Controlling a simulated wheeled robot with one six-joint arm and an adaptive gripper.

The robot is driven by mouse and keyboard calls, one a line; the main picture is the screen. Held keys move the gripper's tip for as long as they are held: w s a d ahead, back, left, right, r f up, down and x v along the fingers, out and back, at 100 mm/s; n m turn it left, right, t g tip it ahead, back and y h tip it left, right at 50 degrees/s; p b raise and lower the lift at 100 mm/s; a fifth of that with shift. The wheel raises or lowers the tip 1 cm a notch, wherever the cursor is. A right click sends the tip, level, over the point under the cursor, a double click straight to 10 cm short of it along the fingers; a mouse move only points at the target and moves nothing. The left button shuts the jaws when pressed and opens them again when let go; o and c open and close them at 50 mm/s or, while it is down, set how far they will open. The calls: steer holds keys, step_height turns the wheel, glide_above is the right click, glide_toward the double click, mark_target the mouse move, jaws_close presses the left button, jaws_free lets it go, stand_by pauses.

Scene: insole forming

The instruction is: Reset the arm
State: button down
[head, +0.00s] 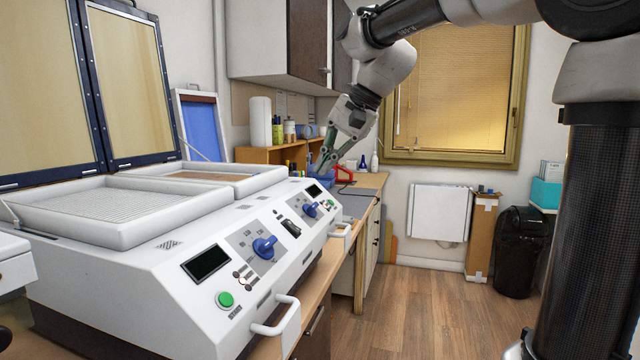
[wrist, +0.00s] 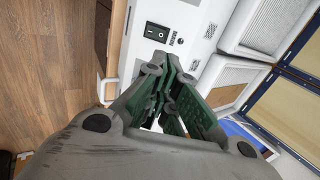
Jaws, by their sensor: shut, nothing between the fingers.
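My arm reaches in from the upper right of the head view, and my gripper (head: 322,170) points down and left near the far end of the white forming machine (head: 150,275). The wrist view shows my gripper (wrist: 168,112) with its green finger pads close together and nothing held between them. The machine has two white framed trays, and its two lids with yellowish panels (head: 125,80) stand open. The blue knob (head: 264,247) and green button (head: 225,299) are on its sloped front. In the wrist view, a black rocker switch (wrist: 157,31) shows on the machine's white side.
A wooden bench (head: 368,182) with bottles and a red item continues beyond the machine. Wall cabinets (head: 290,45) hang above it. A black bin (head: 520,250) stands at the right. The wooden floor (head: 420,315) between is clear.

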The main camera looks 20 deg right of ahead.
steer(key=shift+d+r, duration=0.1)
steer(key=shift+r, duration=0.3)
